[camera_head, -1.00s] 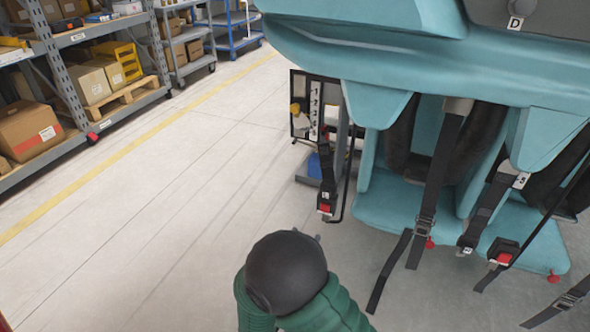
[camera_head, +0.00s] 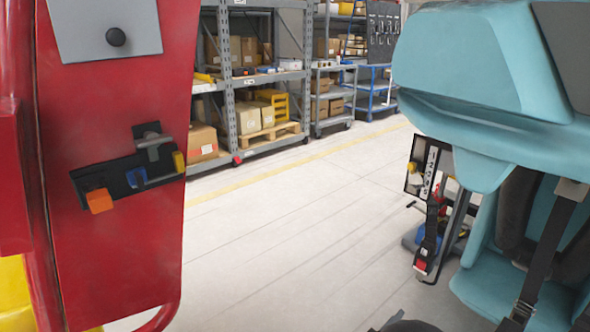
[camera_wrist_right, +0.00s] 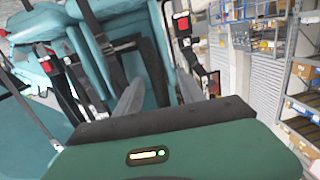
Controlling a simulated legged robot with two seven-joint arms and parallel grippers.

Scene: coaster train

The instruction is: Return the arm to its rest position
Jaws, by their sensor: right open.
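My right gripper (camera_wrist_right: 160,88) shows in the right wrist view, with two grey fingers spread apart and nothing between them. Its dark base and green housing fill the bottom of that view. The teal coaster seats (camera_wrist_right: 90,45) with dark straps lie beyond it to the left. In the head view, only a dark rounded sliver, seemingly part of my arm, shows at the bottom edge. No gripper is visible in the head view. My left gripper is not in view.
The teal coaster car (camera_head: 480,70) fills the right, with a hanging strap and red buckle (camera_head: 422,262). A red panel (camera_head: 120,250) stands close at left. Shelves with boxes (camera_head: 250,115) line the back. The floor (camera_head: 290,240) between is clear.

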